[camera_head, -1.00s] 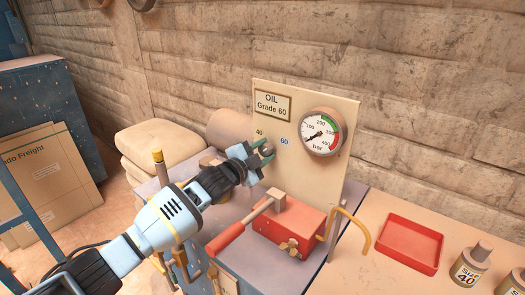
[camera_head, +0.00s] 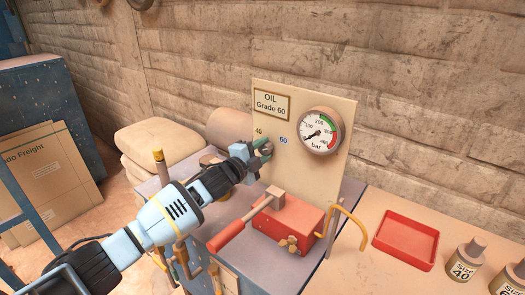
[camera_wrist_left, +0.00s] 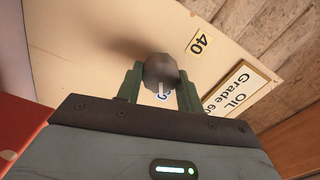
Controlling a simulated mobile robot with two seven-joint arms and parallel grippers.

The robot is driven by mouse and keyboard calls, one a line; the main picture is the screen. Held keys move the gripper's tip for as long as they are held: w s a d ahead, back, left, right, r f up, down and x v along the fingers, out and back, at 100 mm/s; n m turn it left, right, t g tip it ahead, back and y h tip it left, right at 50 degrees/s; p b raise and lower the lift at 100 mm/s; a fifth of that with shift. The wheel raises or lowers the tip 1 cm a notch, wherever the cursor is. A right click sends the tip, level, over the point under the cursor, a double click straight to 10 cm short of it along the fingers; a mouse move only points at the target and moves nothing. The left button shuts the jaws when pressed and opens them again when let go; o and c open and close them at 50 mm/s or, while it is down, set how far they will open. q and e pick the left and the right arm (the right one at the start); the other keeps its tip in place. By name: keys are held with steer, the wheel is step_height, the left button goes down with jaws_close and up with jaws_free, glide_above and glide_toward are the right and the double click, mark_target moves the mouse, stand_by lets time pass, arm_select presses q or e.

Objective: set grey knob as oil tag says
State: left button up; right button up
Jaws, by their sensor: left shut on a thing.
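The oil tag (camera_head: 271,103) on the upright cream panel (camera_head: 327,181) reads "OIL Grade 60". It also shows rotated in the left wrist view (camera_wrist_left: 238,89). Marks "40" (camera_head: 258,131) and "60" (camera_head: 283,141) are below it. My left gripper (camera_head: 263,148) is at the panel by these marks. In the left wrist view its green fingers (camera_wrist_left: 160,84) are shut on the grey knob (camera_wrist_left: 160,70), one on each side. A short white line on the knob lies over the partly hidden "60" mark. The knob is mostly hidden in the head view. My right gripper is not in view.
A pressure gauge (camera_head: 320,132) is on the panel right of the marks. A red block with a lever (camera_head: 288,222) stands close below my gripper. A curved yellow rod (camera_head: 349,226), a red tray (camera_head: 405,240) and bottles (camera_head: 466,259) are to the right.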

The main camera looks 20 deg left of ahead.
arm_select(q)
steer(key=o, duration=1)
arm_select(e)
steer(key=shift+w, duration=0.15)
arm_select(q)
steer(key=shift+s, duration=0.1)
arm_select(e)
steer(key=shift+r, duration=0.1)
arm_select(q)
steer(key=v, duration=0.7)
steer(key=shift+s+a+p, duration=0.2)
steer(key=shift+s+p, duration=0.1)
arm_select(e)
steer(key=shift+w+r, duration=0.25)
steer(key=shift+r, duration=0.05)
